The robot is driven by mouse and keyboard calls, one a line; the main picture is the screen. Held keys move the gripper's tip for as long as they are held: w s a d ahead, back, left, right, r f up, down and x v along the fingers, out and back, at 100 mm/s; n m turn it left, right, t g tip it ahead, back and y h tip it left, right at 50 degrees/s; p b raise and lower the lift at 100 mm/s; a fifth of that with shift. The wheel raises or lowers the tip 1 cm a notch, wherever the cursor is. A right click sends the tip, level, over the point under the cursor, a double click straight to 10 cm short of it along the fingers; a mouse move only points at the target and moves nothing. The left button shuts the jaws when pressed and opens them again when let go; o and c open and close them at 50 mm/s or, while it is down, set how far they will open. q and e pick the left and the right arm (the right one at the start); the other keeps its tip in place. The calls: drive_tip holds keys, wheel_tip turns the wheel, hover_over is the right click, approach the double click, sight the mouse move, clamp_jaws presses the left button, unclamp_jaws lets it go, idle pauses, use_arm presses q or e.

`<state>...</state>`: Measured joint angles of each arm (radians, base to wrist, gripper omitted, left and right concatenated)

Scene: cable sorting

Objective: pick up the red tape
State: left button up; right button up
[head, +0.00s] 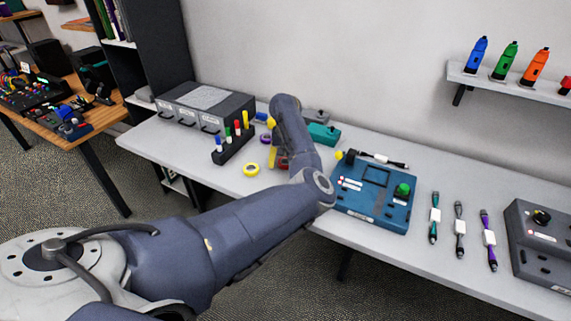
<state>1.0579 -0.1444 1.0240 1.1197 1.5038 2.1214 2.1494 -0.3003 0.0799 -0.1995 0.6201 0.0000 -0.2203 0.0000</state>
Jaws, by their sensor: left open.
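My left arm reaches in from the lower left, over the white table, and bends at a joint in front of the table edge. My left gripper (281,153) is low over the table behind the forearm and is mostly hidden by it; it is open. A small red patch (284,162) shows beside the forearm, close to the gripper; it may be the red tape, but most of it is covered. My right gripper is not in view.
A black rack of coloured markers (233,143) and a grey drawer unit (205,106) stand left of the arm. A blue device panel (372,199) is right of the forearm. Several cables (460,230) lie further right, beside a grey box (542,240). A wall shelf (505,81) holds coloured tools.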

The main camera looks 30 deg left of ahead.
use_arm(q)
drive_tip(key=shift+f, duration=0.1)
drive_tip(key=shift+c, duration=0.4)
drive_tip(key=c, duration=1.1)
